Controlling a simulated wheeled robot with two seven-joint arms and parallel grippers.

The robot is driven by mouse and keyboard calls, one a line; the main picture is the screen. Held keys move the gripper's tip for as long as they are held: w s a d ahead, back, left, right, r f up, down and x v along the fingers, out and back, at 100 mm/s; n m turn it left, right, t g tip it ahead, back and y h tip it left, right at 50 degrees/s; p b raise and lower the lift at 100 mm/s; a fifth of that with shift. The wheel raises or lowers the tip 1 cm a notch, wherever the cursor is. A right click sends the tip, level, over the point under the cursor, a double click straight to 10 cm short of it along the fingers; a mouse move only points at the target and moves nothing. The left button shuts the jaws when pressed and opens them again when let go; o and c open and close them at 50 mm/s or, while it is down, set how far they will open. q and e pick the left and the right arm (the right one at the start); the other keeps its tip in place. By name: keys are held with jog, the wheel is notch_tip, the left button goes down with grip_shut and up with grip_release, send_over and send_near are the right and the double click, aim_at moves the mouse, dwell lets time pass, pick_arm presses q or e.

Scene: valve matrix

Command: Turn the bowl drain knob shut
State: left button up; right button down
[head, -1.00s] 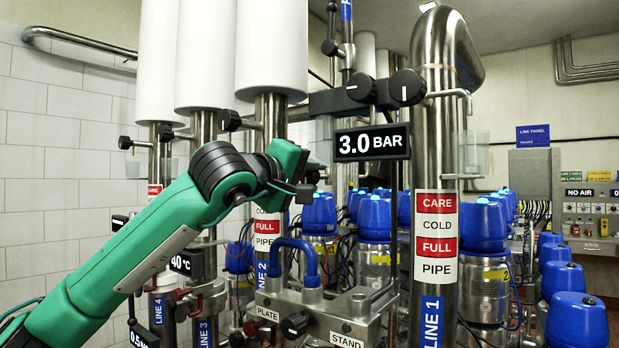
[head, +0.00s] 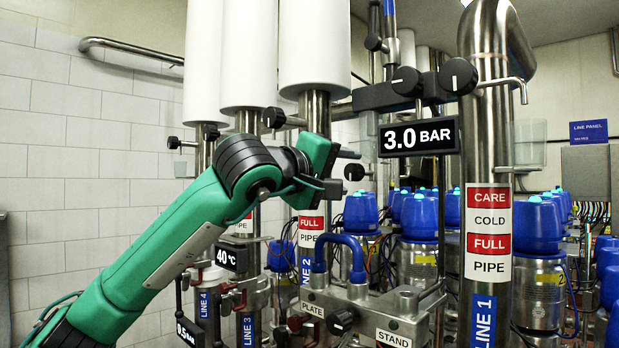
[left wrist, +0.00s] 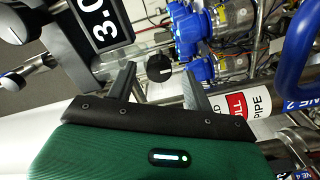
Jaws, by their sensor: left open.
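My left gripper (head: 345,172) is at the middle of the head view, with its arm coming in from the lower left. Its two dark fingers are apart and empty in the left wrist view (left wrist: 160,72). A round black knob (left wrist: 159,68) shows between and beyond the fingertips there. A black knob (head: 354,172) also shows just right of the gripper in the head view. No readable label names either knob as the bowl drain, and I cannot tell whether the fingers touch one. My right gripper is in neither view.
The 3.0 BAR display (head: 418,136) hangs right of the gripper, below two black knobs (head: 407,81). The steel LINE 1 pipe (head: 488,170) stands further right. A block labelled PLATE and STAND (head: 365,312) with a blue looped handle (head: 340,240) is below.

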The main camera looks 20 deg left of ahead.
pick_arm(q)
jog(key=b+v, duration=0.1)
jog(key=v, duration=0.9)
jog(key=shift+b, duration=0.35)
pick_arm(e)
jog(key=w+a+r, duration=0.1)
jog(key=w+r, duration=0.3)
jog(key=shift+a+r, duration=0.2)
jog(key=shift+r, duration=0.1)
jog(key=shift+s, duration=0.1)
